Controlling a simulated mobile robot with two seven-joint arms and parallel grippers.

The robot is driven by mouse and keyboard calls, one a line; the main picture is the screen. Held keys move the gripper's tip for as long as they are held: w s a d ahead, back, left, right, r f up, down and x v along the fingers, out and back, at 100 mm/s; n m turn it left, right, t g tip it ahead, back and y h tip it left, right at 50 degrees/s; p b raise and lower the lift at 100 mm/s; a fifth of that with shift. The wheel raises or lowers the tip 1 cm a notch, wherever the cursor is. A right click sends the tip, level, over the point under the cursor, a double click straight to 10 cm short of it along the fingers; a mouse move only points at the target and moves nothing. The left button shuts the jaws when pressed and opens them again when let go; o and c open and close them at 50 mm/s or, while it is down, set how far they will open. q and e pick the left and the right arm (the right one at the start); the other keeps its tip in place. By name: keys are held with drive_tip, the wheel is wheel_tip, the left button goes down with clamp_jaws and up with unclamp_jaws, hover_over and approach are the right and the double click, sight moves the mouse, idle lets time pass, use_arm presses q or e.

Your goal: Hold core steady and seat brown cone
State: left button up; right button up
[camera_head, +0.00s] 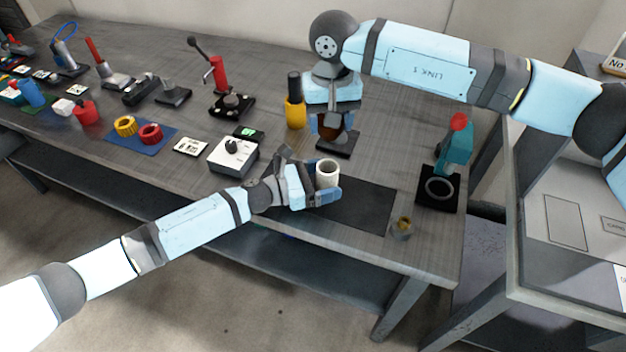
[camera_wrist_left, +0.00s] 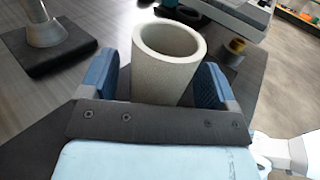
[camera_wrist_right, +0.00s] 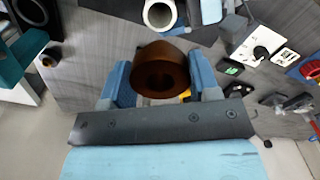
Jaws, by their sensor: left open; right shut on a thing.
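The core is a grey hollow roll (camera_head: 327,170) standing upright, its open end facing up, on the dark mat on the bench. My left gripper (camera_head: 316,191) is open, with a finger on either side of the core; the left wrist view shows the core (camera_wrist_left: 168,60) between the blue fingers (camera_wrist_left: 160,85). My right gripper (camera_head: 331,112) is shut on the brown cone (camera_wrist_right: 160,70), which has a round hole in its end. In the head view the brown cone (camera_head: 329,130) is partly hidden and is held behind the core, apart from it, by a black stand.
The black stand (camera_head: 340,147) is close behind the core. A white box with a black knob (camera_head: 234,152) is to the left, and a yellow bottle (camera_head: 295,113) behind. A teal press (camera_head: 452,160) and a small brass piece (camera_head: 403,226) are right. The mat's right part (camera_head: 365,208) is bare.

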use_arm(q)
drive_tip(key=shift+d, duration=0.1)
drive_tip(key=c, duration=1)
drive_tip(key=shift+c, duration=0.2)
use_arm(e)
wheel_tip(320, 180, down, 8)
drive_tip(key=shift+r, duration=0.15)
idle(1.6)
drive_tip(key=shift+f, duration=0.85)
drive_tip(key=shift+f, duration=0.1)
drive_tip(key=o, duration=1.2)
drive_tip(key=shift+c, duration=0.2)
wheel_tip(320, 180, up, 12)
